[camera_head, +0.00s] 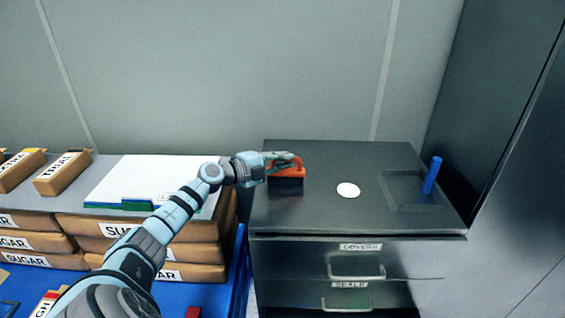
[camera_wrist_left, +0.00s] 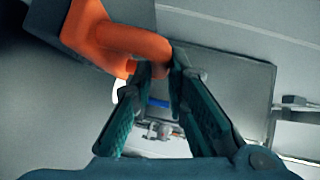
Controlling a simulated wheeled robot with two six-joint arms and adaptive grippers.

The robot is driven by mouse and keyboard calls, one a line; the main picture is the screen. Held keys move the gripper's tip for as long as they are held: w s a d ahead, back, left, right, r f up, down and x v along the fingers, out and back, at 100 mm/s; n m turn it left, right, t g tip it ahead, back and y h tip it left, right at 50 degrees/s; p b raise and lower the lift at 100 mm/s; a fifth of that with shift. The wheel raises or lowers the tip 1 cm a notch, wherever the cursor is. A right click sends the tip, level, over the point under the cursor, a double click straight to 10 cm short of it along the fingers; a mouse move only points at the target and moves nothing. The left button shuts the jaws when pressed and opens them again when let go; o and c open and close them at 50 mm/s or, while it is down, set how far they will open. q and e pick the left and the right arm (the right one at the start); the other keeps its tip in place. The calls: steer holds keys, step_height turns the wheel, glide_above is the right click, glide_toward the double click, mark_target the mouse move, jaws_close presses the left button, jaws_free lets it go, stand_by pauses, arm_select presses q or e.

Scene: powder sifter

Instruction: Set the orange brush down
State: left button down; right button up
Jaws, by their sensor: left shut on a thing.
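The orange brush (camera_head: 287,172) has an orange loop handle and a dark lower block. It is at the left part of the dark metal cabinet top (camera_head: 320,215), upright with the dark block down. I cannot tell whether it touches the surface. My left gripper (camera_head: 291,160) reaches in from the left and is shut on the handle. In the left wrist view, the brush's handle (camera_wrist_left: 118,38) passes at the tips of the left gripper's fingers (camera_wrist_left: 160,72), and part of the dark block shows at the upper left. My right gripper is not in view.
A white disc (camera_head: 348,190) lies mid-cabinet. A blue cylinder (camera_head: 432,176) stands by a square recess (camera_head: 410,204) at the right. Labelled drawers (camera_head: 355,272) are in front. Left are sugar packages (camera_head: 100,228), a white board (camera_head: 135,178) and boxes (camera_head: 62,174). A wall stands behind.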

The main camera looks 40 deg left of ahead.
arm_select(q)
steer(key=shift+s+r, duration=0.1)
steer(key=shift+r, duration=0.05)
steer(key=shift+f+b, duration=0.35)
steer(key=shift+f, duration=0.25)
steer(key=c, duration=1.5)
jaws_free()
